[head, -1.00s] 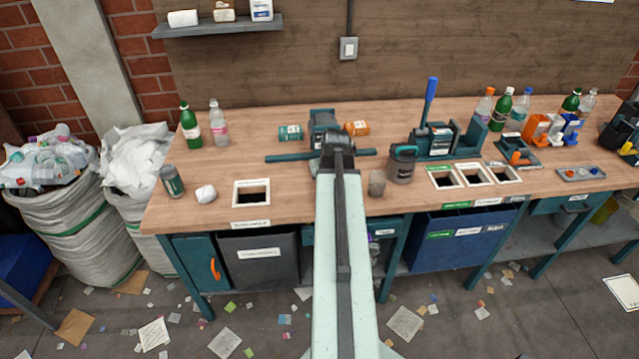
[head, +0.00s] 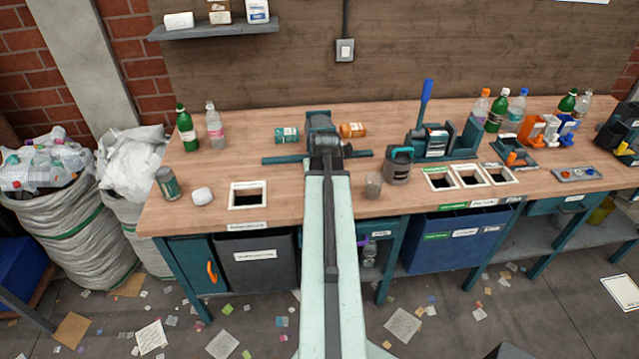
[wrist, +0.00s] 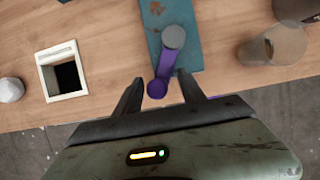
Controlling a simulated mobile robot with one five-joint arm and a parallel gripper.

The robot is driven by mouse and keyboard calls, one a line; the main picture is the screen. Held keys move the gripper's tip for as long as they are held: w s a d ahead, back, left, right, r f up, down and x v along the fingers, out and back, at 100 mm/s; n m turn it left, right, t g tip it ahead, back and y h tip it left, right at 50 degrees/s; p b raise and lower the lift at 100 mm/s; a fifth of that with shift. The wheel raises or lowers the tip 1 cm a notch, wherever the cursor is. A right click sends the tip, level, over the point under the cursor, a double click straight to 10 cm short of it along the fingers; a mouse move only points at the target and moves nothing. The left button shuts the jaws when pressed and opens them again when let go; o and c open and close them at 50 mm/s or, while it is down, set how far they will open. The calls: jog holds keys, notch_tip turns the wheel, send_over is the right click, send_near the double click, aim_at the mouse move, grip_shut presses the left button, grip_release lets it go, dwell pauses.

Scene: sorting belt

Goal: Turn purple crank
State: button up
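The purple crank (wrist: 168,62) shows in the wrist view, with a grey round cap (wrist: 173,37) at its far end and a purple knob (wrist: 157,88) at its near end. It sits over a teal plate (wrist: 194,48) on the wooden bench. My gripper (wrist: 159,82) is open, its two dark fingers apart on the left and right of the knob end. Gaps show between the knob and the fingers; I cannot tell their heights. In the head view my arm hides the crank and the fingers.
A framed square opening (head: 248,195) lies left of the crank, with a white crumpled piece (head: 202,195) beyond it. A clear cup (head: 373,185) and a grey lidded container (head: 398,166) stand to the right. A teal machine (head: 320,122) stands behind. Bare bench lies between.

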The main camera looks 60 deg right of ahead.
jog(key=shift+a, duration=0.15)
jog(key=p+v, duration=0.7)
jog(key=shift+r, duration=0.4)
jog(key=shift+a, duration=0.1)
